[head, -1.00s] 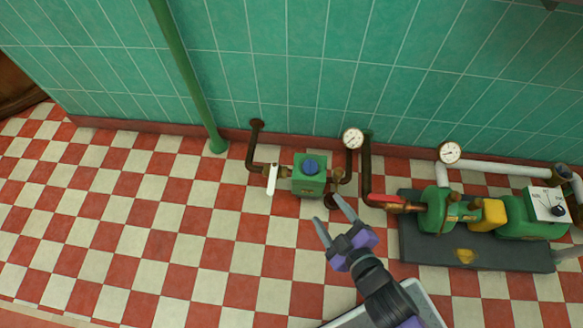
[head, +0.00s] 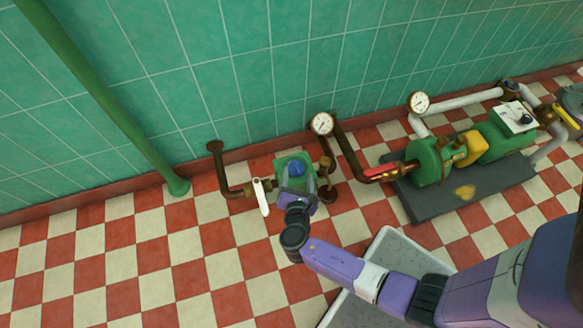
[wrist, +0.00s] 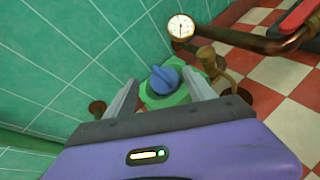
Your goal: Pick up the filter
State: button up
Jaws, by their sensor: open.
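A green box-shaped housing (head: 281,162) with a round blue cap (head: 296,167) on top sits in the pipe run near the wall. No separate part shows that I can name as the filter; it may be this unit or inside it. My gripper (head: 299,178) is open over the housing and partly hides it. In the wrist view, the blue cap (wrist: 164,79) with its raised grip bar shows between my two spread fingers, and the green housing (wrist: 168,98) shows below it. I cannot tell if the fingers touch the housing.
A white-handled valve (head: 261,197) stands left of the housing, a brass valve (head: 325,192) and a gauge (head: 322,124) right. A red-handled valve (head: 383,172) leads to a green pump (head: 430,160) on a dark base. A grey tray (head: 385,240) lies under my arm. Floor at left is clear.

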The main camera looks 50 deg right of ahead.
aim_at(298, 168)
jog(key=b+x, duration=0.1)
jog(key=x, duration=0.1)
jog(key=b+x, duration=0.1)
jog(key=x, duration=0.1)
jog(key=b+x, duration=0.1)
jog(key=x, duration=0.1)
jog(key=shift+d+f, duration=0.1)
jog(key=shift+f, duration=0.3)
jog(key=shift+w+d+f, duration=0.1)
jog(key=shift+w+d, duration=0.15)
jog(key=shift+d, duration=0.2)
grip_shut()
notch_tip(298, 168, up, 20)
jog(key=p, duration=1.1)
